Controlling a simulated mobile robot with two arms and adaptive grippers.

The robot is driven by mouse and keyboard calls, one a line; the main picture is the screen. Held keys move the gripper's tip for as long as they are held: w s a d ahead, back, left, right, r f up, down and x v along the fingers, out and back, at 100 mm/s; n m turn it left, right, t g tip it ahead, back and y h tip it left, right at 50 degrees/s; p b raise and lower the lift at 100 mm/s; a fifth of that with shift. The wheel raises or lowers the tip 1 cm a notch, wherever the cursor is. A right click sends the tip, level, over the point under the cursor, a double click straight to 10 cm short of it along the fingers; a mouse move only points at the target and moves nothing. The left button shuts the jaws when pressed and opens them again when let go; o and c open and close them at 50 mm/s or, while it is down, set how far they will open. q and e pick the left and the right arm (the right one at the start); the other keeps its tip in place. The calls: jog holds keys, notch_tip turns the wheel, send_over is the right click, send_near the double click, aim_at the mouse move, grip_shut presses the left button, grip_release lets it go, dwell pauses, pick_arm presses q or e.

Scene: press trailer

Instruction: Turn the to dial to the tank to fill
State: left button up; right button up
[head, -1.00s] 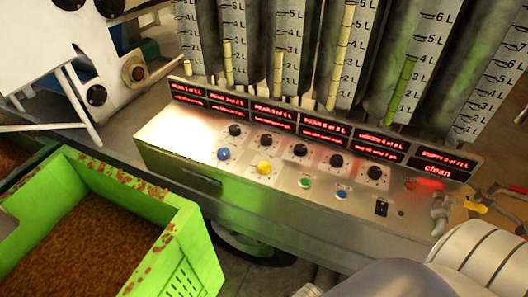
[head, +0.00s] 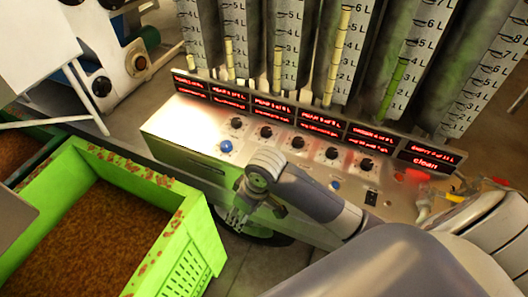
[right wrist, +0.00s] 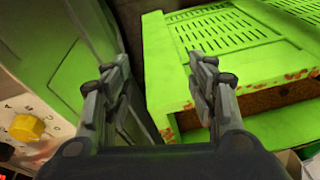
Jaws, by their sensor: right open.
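The metal control panel (head: 190,128) carries a row of small black knobs, a blue dial (head: 226,146) and a yellow dial (right wrist: 27,127). My right arm hides the yellow dial in the head view; it shows at the left edge of the right wrist view, with markings around it. I cannot read which dial is the to dial. My right gripper (head: 236,215) is in front of the panel's front face, apart from both dials. In the right wrist view its fingers (right wrist: 162,88) are spread and empty. My left gripper is not in view.
Graduated tanks (head: 290,45) stand behind the panel, with red displays (head: 320,124) below them. A green crate (head: 205,240) of brown material stands left of my right gripper; it also fills the right of the right wrist view (right wrist: 215,75).

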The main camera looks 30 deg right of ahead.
jog(key=w+d+r+m+g+h, duration=0.2)
jog(key=w+d+r, duration=1)
jog(key=w+d, duration=0.2)
jog(key=f+p, duration=0.1)
jog(key=f, duration=0.4)
jog(key=f+p, duration=0.1)
jog(key=f, duration=0.4)
jog(key=shift+s+a+f, duration=0.1)
jog(key=shift+a+f, duration=0.1)
jog(key=shift+f, duration=0.05)
jog(key=shift+c, duration=0.3)
jog(key=c, duration=1.1)
